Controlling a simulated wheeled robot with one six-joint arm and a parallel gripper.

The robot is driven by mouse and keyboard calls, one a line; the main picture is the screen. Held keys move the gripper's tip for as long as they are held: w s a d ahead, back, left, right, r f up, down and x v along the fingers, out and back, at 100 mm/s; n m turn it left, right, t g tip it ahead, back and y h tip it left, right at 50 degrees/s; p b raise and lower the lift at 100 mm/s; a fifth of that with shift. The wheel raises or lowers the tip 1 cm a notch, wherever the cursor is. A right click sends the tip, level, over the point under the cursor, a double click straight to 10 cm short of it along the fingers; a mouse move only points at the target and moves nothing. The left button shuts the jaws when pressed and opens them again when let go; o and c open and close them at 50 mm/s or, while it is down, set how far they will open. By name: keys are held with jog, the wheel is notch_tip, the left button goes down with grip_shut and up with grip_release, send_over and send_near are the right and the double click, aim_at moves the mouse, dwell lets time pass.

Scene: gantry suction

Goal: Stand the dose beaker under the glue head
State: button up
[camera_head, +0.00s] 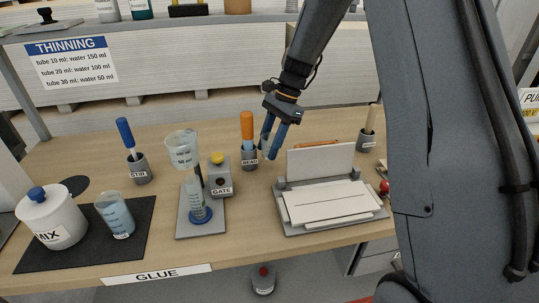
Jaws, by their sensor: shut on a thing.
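A clear cup (182,147) sits above a graduated tube (195,191) on a grey stand. I cannot make out which thing is the glue head.
A white MIX pot (51,222) with a blue knob stands left of the beaker on the dark mat (70,260). The GATE box (220,182) is beside the tube. A grey tray (285,215) with white boards lies right.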

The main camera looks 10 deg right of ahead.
jog(key=shift+f+p, duration=0.35)
jog(key=shift+f, duration=1.8)
jog(key=o, duration=1.1)
jog(key=shift+f, duration=0.1)
